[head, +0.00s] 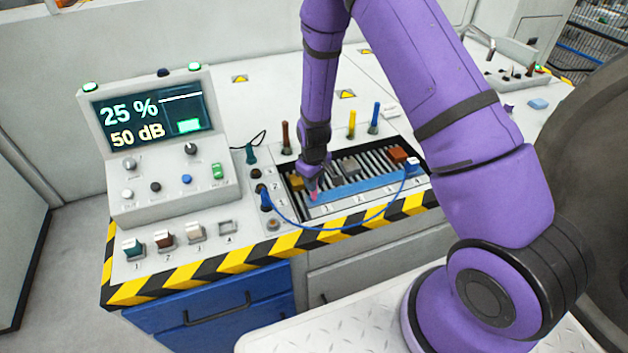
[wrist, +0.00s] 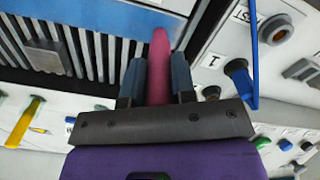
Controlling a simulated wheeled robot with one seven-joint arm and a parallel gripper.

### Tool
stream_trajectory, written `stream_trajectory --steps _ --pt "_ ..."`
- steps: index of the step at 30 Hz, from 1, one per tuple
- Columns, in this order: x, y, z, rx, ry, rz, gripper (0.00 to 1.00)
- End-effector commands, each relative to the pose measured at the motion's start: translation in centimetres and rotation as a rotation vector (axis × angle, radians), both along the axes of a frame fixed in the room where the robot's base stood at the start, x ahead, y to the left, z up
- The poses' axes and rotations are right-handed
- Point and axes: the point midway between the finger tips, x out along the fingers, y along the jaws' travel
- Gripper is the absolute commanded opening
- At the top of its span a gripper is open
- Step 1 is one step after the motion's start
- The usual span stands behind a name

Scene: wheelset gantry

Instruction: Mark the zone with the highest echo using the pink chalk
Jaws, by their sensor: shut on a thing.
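My gripper (head: 312,172) is shut on the pink chalk (head: 313,190), pointing down over the left end of the slatted bay in the head view. In the wrist view my gripper (wrist: 157,82) has the chalk (wrist: 159,55) upright between its two fingers. The chalk's tip is by the blue bar (wrist: 110,22); I cannot tell whether it touches. The blue bar (head: 355,187) lies along the bay, with a numbered zone strip (head: 342,204) in front of it. The display (head: 153,115) reads 25 % and 50 dB.
A blue cable (head: 340,228) loops from the blue plug (head: 266,202) to a white-and-blue block (head: 412,165) at the bay's right end. Upright brown, yellow and blue sticks (head: 352,124) stand behind the bay.

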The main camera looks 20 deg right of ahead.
Motion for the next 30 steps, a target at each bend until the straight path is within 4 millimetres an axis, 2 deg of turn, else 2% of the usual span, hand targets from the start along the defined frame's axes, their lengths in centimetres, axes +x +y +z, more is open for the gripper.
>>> stream_trajectory --steps 30 --pt "0.0 -1.9 -0.1 0.0 0.0 0.0 0.06"
